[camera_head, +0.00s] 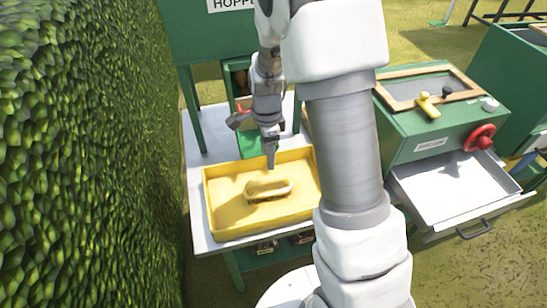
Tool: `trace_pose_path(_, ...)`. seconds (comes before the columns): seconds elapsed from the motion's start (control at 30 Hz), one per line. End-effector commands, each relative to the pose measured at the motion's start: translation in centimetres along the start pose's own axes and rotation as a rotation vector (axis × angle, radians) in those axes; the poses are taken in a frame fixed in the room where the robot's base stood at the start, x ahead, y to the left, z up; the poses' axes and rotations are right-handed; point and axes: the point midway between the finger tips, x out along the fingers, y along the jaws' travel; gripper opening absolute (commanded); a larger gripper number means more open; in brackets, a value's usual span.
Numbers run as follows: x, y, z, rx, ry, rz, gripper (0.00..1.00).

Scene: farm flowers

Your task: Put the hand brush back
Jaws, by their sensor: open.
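What looks like the hand brush (268,188), an oblong yellow thing with a paler lower edge, lies in a shallow yellow tray (230,231). The tray sits on a pale-topped table. My gripper (270,164) points down over the tray, just above and behind the brush in the picture. Its jaws are open and seen nearly edge-on, with nothing visible between them. I cannot tell how wide the gap to the brush is. My arm hides part of the table to the right of the tray.
A tall hedge (90,150) closes off the left side. A green hopper (205,30) stands behind the tray. At right, a green cabinet (440,135) has an open, empty drawer (455,192) and a red knob (480,138). Grass lies beyond.

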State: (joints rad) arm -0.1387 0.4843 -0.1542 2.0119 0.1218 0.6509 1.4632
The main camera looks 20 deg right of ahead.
Motion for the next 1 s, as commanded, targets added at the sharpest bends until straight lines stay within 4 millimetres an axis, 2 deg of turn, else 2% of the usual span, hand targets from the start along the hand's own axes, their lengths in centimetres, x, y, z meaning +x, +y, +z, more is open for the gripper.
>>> trace_pose_path(0.13,-3.2,0.6,0.1,-0.097,-0.011,-0.038,0.62)
trace_pose_path(0.27,-7.5,2.1,0.3,-0.274,-0.016,-0.100,0.62)
trace_pose_path(0.4,-12.1,4.5,0.3,-0.488,-0.001,-0.169,0.62)
trace_pose_path(0.6,-17.2,8.6,0.3,-0.790,0.058,-0.261,0.62)
trace_pose_path(0.8,-20.9,13.3,0.2,-1.089,0.163,-0.335,0.62)
trace_pose_path(1.0,-22.8,17.6,0.0,-1.350,0.290,-0.375,0.62)
